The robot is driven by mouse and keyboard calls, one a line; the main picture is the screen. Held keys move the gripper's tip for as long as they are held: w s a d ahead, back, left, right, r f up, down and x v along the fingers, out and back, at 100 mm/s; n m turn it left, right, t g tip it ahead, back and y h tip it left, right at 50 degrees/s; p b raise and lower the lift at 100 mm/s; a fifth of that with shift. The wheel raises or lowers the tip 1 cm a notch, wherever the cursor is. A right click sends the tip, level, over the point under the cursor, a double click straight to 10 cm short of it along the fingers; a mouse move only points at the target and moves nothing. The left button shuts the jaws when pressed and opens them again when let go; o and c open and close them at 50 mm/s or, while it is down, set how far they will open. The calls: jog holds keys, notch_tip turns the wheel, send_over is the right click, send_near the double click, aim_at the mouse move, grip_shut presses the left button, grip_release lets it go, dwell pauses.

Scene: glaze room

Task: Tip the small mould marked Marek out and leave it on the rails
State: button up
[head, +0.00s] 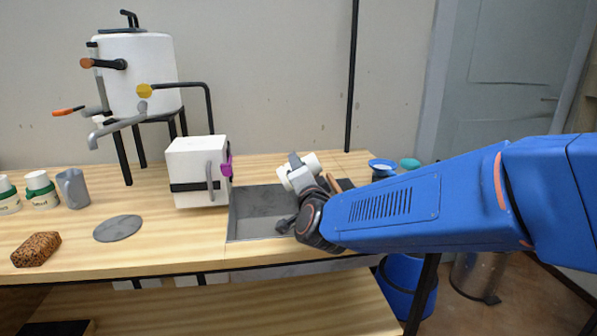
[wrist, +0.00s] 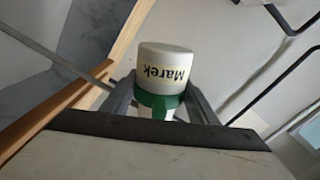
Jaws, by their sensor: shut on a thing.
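My gripper (head: 301,177) is shut on a small white mould (head: 312,163) above the grey trough. In the head view the mould lies over well off upright, partly hidden by the fingers. In the wrist view the mould (wrist: 166,60) reads "Marek", with the letters upside down. A green band (wrist: 160,101) goes round it between the two fingers (wrist: 160,100). The wooden rails (head: 338,184) are partly hidden behind my gripper; wood also shows at the left of the wrist view (wrist: 75,92). I cannot see into the mould's mouth.
The grey trough (head: 255,212) is set in the bench. Left of it stand a white box with a purple catch (head: 190,172), a white tank (head: 140,80), a grey disc (head: 118,228), a speckled brown block (head: 36,249), a grey jug (head: 73,188) and two green-banded moulds (head: 41,189).

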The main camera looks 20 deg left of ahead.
jog(key=m, duration=0.4)
jog(key=d+m, duration=0.1)
jog(key=m, duration=0.1)
jog(key=shift+w+f, duration=0.15)
jog(key=shift+w, duration=0.1)
jog(key=m, duration=0.5)
jog(key=shift+w+d+f+m, duration=0.2)
jog(key=shift+w+d+m, duration=0.1)
jog(key=shift+m, duration=0.1)
jog(key=m, duration=0.6)
jog(key=shift+w+d+f, duration=0.15)
jog(key=shift+d+f, duration=0.05)
jog(key=shift+d, duration=0.15)
jog(key=m, duration=0.5)
jog(key=shift+w+d+f+m, duration=0.15)
jog(key=shift+w+d+m, duration=0.1)
jog(key=shift+d+m, duration=0.1)
jog(key=w+d+f, duration=0.1)
jog(key=w+d, duration=0.2)
jog(key=d, duration=0.3)
jog(key=shift+w+f, duration=0.4)
jog(key=shift+d, duration=0.2)
jog(key=shift+f, duration=0.6)
jog(key=o, duration=1.5)
jog(key=shift+c, duration=0.2)
